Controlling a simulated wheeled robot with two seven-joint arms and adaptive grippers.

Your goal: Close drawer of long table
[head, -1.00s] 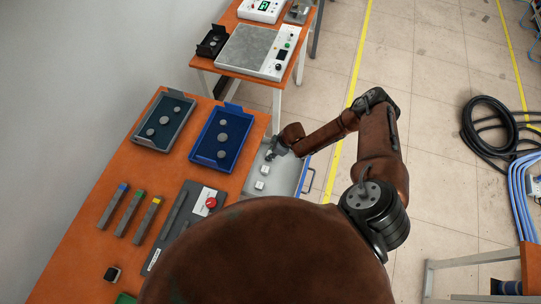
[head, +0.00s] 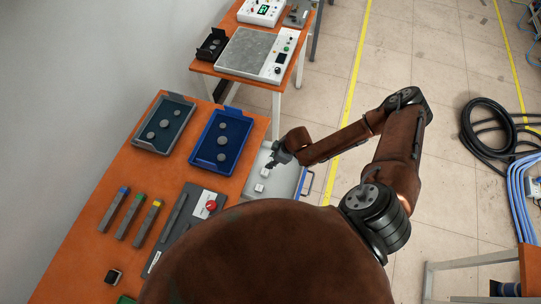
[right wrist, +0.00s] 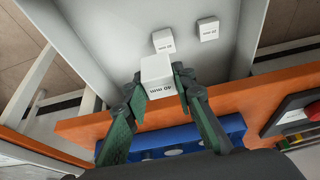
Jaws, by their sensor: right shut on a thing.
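The long table (head: 105,225) has an orange top. Its grey drawer (head: 281,184) stands open on the table's right side, with a blue front edge and a dark handle (head: 310,183). My right gripper (head: 271,163) is over the drawer. In the right wrist view, the gripper (right wrist: 158,82) is shut on a white block (right wrist: 156,70) with printed lettering. Two more white blocks (right wrist: 163,41) (right wrist: 208,29) lie on the drawer floor. The block's height above the floor is hard to tell. My left gripper is not in view.
A blue tray (head: 243,127) and a dark tray (head: 190,118) with grey discs stand on the table. A grey control box (head: 182,222) with a red knob is nearer. A second orange table (head: 232,77) with a heater plate stands beyond. The floor right of the drawer is open.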

